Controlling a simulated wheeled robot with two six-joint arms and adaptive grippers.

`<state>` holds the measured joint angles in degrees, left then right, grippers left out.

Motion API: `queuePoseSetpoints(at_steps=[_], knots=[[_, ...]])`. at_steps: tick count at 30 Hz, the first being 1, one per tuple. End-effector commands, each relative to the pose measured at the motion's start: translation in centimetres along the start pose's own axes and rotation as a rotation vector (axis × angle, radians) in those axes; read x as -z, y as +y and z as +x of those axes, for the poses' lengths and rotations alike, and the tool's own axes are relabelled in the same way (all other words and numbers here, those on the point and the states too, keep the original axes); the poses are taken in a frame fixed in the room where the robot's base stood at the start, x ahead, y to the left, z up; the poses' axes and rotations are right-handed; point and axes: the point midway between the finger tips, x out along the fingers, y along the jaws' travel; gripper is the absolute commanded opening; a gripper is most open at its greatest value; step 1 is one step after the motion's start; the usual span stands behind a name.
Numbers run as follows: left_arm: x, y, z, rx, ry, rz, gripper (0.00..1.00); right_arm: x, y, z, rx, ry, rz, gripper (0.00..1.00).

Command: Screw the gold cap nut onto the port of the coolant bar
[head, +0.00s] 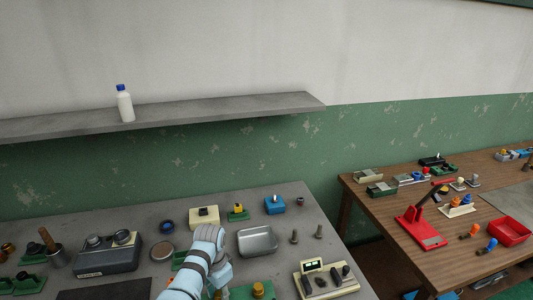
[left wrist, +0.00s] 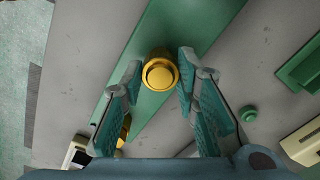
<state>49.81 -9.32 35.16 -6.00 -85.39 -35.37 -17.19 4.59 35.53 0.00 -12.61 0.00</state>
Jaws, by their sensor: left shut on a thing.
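In the left wrist view the gold cap nut (left wrist: 160,73) sits between the two teal fingers of my left gripper (left wrist: 161,68), which is shut on it. Behind the nut runs a long green bar (left wrist: 205,25), which I take to be the coolant bar. I cannot tell whether the nut touches it or is held above it. A second gold part (left wrist: 124,130) shows partly behind the left finger. In the head view my left arm reaches down at the bottom centre, and its fingertips are hidden. A gold part (head: 258,290) stands on a green block there. My right gripper is not in view.
Around the arm on the grey table (head: 295,217) are a metal tray (head: 257,242), a blue block (head: 274,205), two upright bolts and a beige fixture (head: 330,284). A dark grey machine (head: 108,255) stands left. A wooden table (head: 378,215) with parts is at right.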

Motion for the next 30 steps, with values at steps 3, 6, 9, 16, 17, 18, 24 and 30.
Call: queuePoseSetpoints(at_steps=[3, 6, 9, 16, 17, 18, 24, 30], knots=[[-0.01, 0.03, 0.03, -0.001, -0.001, 0.015, 0.04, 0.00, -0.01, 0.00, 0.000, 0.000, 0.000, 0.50], [0.00, 0.02, 0.05, -0.001, -0.001, 0.013, 0.04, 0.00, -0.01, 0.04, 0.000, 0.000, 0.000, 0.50], [-0.01, 0.02, 0.01, -0.001, -0.001, 0.062, 0.04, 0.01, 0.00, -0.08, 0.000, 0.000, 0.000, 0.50], [-0.01, 0.04, 0.08, -0.001, -0.001, 0.450, 0.04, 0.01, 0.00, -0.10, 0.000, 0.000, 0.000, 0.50], [-0.01, 0.04, 0.08, -0.001, 0.000, 0.456, 0.04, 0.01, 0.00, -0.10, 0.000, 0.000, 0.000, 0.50], [-0.01, 0.04, 0.09, -0.001, 0.000, 0.456, 0.04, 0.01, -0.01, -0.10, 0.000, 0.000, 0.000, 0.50], [0.00, 0.04, 0.09, -0.001, 0.000, 0.517, 0.04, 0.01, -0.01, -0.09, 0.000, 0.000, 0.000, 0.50], [-0.01, 0.05, 0.12, -0.001, 0.000, 0.881, 0.04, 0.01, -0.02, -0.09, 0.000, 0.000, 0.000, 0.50]])
